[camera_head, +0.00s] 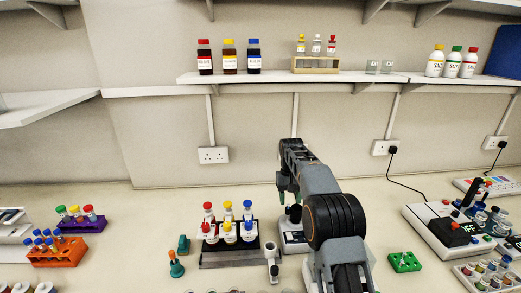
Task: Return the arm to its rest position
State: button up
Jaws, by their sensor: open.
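My arm reaches up from the bottom of the head view, right of centre, and bends to the left. My gripper (288,190) is at its far end, pointing down above the bench, and it is open. I see nothing held in it. It hangs right of a dark rack (235,257) holding several vials with red, yellow and blue caps. A white bench device (294,240) stands just below and behind it, partly hidden by my arm.
An orange rack (68,254) and a purple rack (83,224) stand on the left. A green block (404,262) lies right of my arm. A wall shelf (290,77) with bottles runs behind. Bench between the left racks and dark rack is mostly clear.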

jog(key=s+x, duration=0.1)
jog(key=x, duration=0.3)
jog(key=s+r+t, duration=0.2)
jog(key=s+r, duration=0.1)
jog(key=s, duration=0.6)
jog(key=s+r+t, duration=0.2)
jog(key=s+r, duration=0.1)
jog(key=s, duration=0.7)
jog(key=s+r+t, duration=0.3)
jog(key=s, duration=0.7)
jog(key=shift+d, duration=0.1)
